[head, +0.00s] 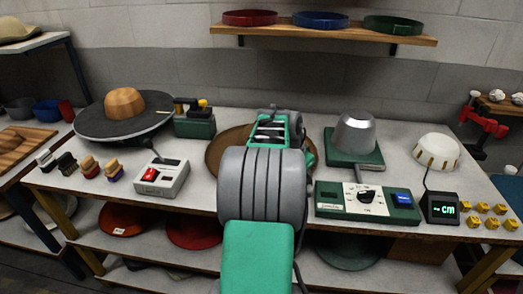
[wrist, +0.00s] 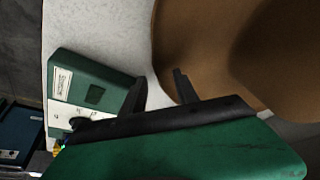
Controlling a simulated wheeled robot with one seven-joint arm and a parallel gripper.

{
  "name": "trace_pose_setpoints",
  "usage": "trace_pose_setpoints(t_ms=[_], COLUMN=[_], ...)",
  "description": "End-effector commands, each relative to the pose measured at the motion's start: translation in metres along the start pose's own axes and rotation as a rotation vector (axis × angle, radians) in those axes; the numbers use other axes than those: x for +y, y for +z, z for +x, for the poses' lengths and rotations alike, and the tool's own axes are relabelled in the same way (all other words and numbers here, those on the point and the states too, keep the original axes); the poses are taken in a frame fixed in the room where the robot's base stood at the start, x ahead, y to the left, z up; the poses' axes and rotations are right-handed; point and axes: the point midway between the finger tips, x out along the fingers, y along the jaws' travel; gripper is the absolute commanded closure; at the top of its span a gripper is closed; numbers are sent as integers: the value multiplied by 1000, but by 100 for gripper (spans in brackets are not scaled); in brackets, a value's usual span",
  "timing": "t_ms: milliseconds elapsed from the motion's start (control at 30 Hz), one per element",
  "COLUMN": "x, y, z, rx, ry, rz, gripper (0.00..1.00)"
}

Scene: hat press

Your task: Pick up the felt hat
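The felt hat is brown with a wide brim. In the head view its brim (head: 213,152) shows on the worktable behind my arm, which hides most of it. In the wrist view the hat (wrist: 205,45) fills the upper right, with a darker area at the right. My gripper (wrist: 160,87) has two black fingers standing apart with nothing seen between them. I cannot tell whether the finger touches the brim. My arm hides the fingertips in the head view.
A green control box (head: 367,201) stands right of my arm, also in the wrist view (wrist: 95,85). Behind it is a metal dome (head: 355,132) on a green base. A switch box (head: 162,177) and a dark disc with a wooden block (head: 124,103) stand left.

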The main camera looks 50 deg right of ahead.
Motion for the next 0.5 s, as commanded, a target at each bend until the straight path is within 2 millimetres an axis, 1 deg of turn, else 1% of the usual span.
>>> trace_pose_setpoints(t_ms=[67, 100, 500], x=[0, 0, 0], y=[0, 0, 0], z=[0, 0, 0], rx=[0, 0, -1], ry=[0, 0, 0], rz=[-1, -1, -2], gripper=[64, 65, 98])
